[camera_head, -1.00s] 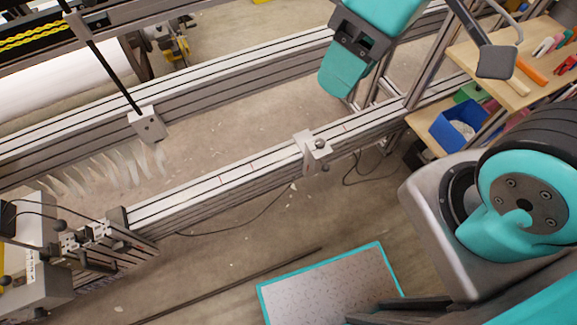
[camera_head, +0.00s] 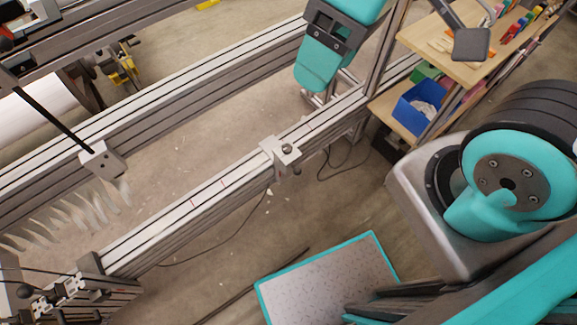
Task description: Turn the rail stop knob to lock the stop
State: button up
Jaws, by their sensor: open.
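The rail stop is a pale metal block (camera_head: 272,153) clamped around the long slotted aluminium rail (camera_head: 222,193) near the middle of the view. The knob's turn and whether the stop is locked cannot be told.
A second rail (camera_head: 180,107) runs behind, with a block and black rod (camera_head: 102,160) at left. A wooden shelf (camera_head: 455,55) and blue bin (camera_head: 420,108) stand at right. A cable lies on the floor below the stop. Space above the front rail is clear.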

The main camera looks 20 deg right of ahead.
aim_at(287, 148)
jog(key=k, duration=1.3)
jog(key=z, duration=0.8)
jog(key=i, duration=1.4)
jog(key=u, duration=0.75)
